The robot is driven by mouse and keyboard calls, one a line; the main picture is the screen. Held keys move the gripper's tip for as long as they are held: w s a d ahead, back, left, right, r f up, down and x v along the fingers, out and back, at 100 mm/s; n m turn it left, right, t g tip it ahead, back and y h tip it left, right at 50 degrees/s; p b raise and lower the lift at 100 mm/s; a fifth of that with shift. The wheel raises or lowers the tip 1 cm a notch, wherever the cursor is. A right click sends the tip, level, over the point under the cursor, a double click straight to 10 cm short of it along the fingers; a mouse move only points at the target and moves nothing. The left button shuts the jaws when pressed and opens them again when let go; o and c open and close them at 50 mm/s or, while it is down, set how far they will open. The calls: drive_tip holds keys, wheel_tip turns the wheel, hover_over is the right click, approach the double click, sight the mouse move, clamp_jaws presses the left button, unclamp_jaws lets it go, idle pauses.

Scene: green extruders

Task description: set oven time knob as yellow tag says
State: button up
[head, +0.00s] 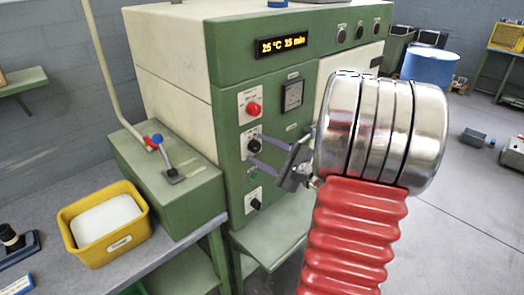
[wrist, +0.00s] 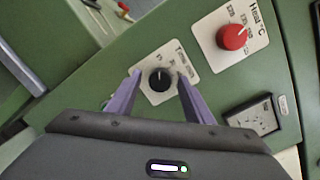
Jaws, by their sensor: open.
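The green and cream oven (head: 235,75) stands in the middle of the head view, its lit display (head: 282,45) reading 25 °C 15 min. A black knob on a white plate (head: 254,145) sits below the red heat knob (head: 254,108). My gripper (head: 251,150) is open at this black knob. In the wrist view the purple fingers lie on both sides of the black knob (wrist: 160,79), with gaps showing. Its plate's lettering is partly hidden. The red knob (wrist: 233,37) is up and right. I see no readable yellow tag.
Another black knob (head: 255,204) is lower on the panel, and a square gauge (head: 292,94) is beside the red knob. A green box with a blue-topped lever (head: 172,175) and a yellow bin (head: 105,222) stand at left. Open floor (head: 470,195) lies at right.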

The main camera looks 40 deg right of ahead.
drive_tip(key=c, duration=1)
drive_tip(key=shift+c, duration=0.2)
drive_tip(key=shift+f+m, duration=0.1)
drive_tip(key=shift+m, duration=0.3)
drive_tip(key=m, duration=0.3)
drive_tip(key=shift+f+m, duration=0.1)
drive_tip(key=shift+m, duration=2)
drive_tip(key=shift+t, duration=0.3)
drive_tip(key=o, duration=1)
